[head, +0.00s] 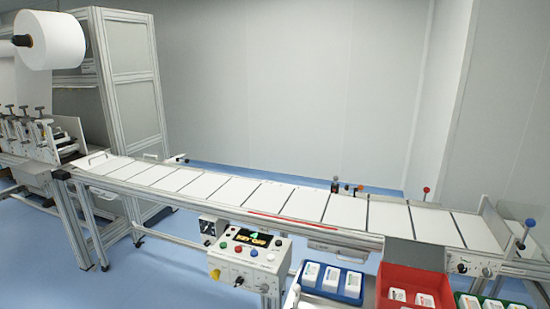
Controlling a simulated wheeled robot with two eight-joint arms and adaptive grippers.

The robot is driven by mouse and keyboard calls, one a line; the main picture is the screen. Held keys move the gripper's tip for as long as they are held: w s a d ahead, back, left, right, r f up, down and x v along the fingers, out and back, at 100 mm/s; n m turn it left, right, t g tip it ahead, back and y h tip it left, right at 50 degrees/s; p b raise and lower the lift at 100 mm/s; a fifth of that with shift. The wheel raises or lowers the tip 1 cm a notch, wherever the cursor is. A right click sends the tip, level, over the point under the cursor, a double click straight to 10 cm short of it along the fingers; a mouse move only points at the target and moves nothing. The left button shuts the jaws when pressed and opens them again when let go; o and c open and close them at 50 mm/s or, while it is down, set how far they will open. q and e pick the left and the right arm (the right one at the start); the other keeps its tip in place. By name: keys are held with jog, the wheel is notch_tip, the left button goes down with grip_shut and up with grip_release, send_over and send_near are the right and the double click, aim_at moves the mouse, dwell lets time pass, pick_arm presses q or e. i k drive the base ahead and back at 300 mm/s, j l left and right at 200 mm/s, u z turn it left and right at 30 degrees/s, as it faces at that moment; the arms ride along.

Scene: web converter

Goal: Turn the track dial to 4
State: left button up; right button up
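A white control box (247,260) hangs at the front of the conveyor, near the lower middle of the head view. Its sloped top has a small dark display (251,237) with a green mark and coloured buttons. Another dark knob (462,267) sits on the conveyor's side at the right end. I cannot tell which knob is the track dial, nor read any setting. Neither of my grippers is in view.
The long conveyor (285,200) with white panels crosses the view. A blue tray (352,290), a red bin (440,281) and a green tray (462,297) with white packs stand at the lower right. A white roll (62,38) hangs upper left. Blue floor is clear left of the box.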

aim_at(487, 273)
jog(key=z, duration=1.5)
